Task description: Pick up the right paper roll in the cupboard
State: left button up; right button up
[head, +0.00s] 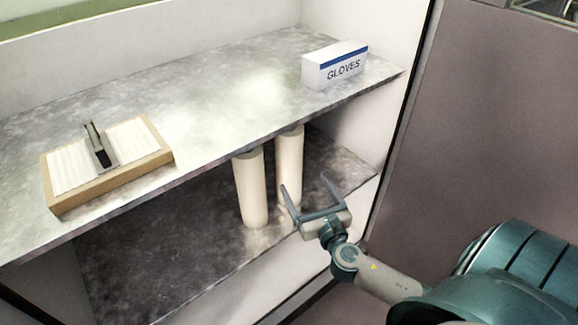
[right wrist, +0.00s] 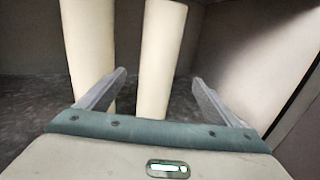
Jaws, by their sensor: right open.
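Two cream paper rolls stand upright on the lower shelf of the cupboard. The right paper roll (head: 289,158) is partly hidden by my right gripper in the head view. The left paper roll (head: 250,190) stands beside it. My right gripper (head: 308,189) is open and empty, in front of the right roll. In the right wrist view, the right roll (right wrist: 158,60) shows beyond and between the two fingers (right wrist: 158,78), nearer the left finger. The left roll (right wrist: 90,45) is behind and left of the left finger. My left gripper is not in view.
The upper shelf (head: 215,95) lies above the rolls and carries a white gloves box (head: 336,66) and a wooden tray (head: 160,158) with a dark-handled tool. The cupboard's right side wall is close to the gripper. The lower shelf (head: 150,250) is clear at left.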

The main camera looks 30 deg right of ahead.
aim_at(295, 167)
jog(key=x, duration=0.7)
jog(key=shift+w, duration=0.2)
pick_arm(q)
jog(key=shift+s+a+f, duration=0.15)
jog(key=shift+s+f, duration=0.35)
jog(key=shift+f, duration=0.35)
pick_arm(e)
jog(key=shift+w, duration=0.15)
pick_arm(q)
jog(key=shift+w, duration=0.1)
pick_arm(e)
jog(key=shift+w+d+r+p, duration=0.15)
jog(key=shift+w+p, duration=0.15)
jog(key=shift+w, duration=0.15)
jog(key=x, duration=0.3)
jog(key=shift+w, duration=0.6)
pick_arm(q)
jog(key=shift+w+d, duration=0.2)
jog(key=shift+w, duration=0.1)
pick_arm(e)
jog(key=shift+c, duration=0.6)
